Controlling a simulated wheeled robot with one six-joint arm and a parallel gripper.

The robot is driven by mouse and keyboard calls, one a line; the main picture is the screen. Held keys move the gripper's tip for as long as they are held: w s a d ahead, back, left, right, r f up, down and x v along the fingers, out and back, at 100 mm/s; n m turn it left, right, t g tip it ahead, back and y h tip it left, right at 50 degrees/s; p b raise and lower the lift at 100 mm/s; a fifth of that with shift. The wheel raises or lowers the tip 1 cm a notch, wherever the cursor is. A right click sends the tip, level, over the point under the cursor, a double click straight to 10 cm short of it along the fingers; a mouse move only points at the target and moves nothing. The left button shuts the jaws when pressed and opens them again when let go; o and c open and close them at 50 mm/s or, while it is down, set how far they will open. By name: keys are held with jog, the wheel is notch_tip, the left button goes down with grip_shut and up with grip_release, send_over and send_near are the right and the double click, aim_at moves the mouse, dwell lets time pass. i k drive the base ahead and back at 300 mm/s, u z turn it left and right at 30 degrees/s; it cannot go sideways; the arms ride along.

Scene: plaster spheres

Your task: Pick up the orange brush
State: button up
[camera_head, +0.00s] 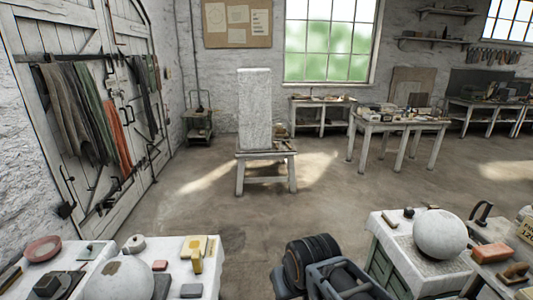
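An orange block-shaped thing (491,252) lies on the right-hand bench beside a large pale sphere. It may be the orange brush, but no bristles can be made out. A brown piece with a raised handle (515,271) lies just in front of it. A small reddish block (160,265) lies on the left-hand bench. The dark rounded parts at the bottom middle seem to be my own arm. My gripper's fingers do not show.
A tall stone block (254,108) stands on a stand ahead. Open floor (340,205) lies between the benches and the stand.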

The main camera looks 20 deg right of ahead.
aim_at(497, 252)
jog(key=z, duration=0.4)
jog(key=i, duration=1.8)
jog(key=z, duration=1.7)
jog(key=i, duration=0.95)
jog(key=z, duration=1.35)
jog(key=i, duration=0.4)
jog(key=z, duration=0.3)
